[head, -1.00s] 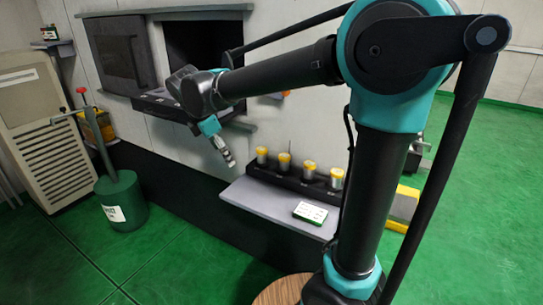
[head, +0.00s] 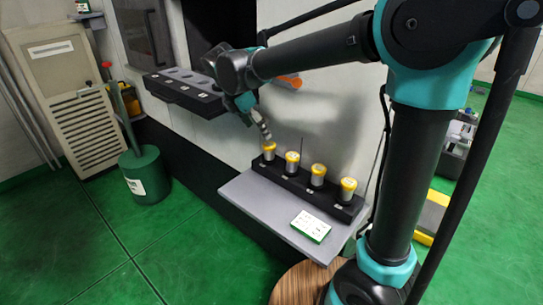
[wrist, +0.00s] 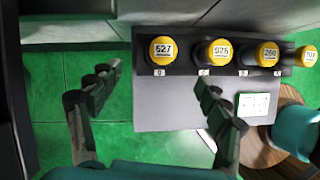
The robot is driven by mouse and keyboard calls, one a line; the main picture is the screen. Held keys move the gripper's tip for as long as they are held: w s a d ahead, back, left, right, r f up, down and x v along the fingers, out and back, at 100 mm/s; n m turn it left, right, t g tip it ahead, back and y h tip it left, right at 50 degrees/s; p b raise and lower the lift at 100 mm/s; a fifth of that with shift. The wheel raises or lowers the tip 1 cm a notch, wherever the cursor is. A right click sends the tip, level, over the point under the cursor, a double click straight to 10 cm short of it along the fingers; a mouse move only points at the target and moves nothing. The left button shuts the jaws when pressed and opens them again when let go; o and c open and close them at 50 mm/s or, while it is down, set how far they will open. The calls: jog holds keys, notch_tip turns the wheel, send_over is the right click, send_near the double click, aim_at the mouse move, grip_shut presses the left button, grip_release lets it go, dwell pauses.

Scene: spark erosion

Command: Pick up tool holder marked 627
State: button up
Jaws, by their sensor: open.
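The tool holder marked 627 (wrist: 162,50) has a yellow top with a white label; its first digit is a little unclear. It is leftmost in the black rack in the wrist view. In the head view it appears to be the leftmost holder (head: 269,151), upright in the rack. My gripper (head: 265,133) is just above this holder in the head view. In the wrist view my gripper (wrist: 158,78) is open and empty, its fingers spread left and right, with the holder beyond the gap between them.
Several other yellow-topped holders, including one marked 976 (wrist: 217,52), stand in the rack (head: 328,197) to the right. A grey shelf (head: 262,212) carries the rack and a white-green card (head: 310,226). A second black rack (head: 172,96) sits at the machine opening, left of my gripper.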

aim_at(265, 145)
jog(key=x, duration=0.7)
jog(key=shift+w+d+f, duration=0.1)
jog(key=shift+f, duration=0.3)
jog(key=shift+s+x, duration=0.15)
jog(key=shift+x, duration=1.15)
jog(key=shift+s+x, duration=0.1)
jog(key=shift+x, duration=1.25)
jog(key=shift+f, duration=0.1)
jog(key=c, duration=1.6)
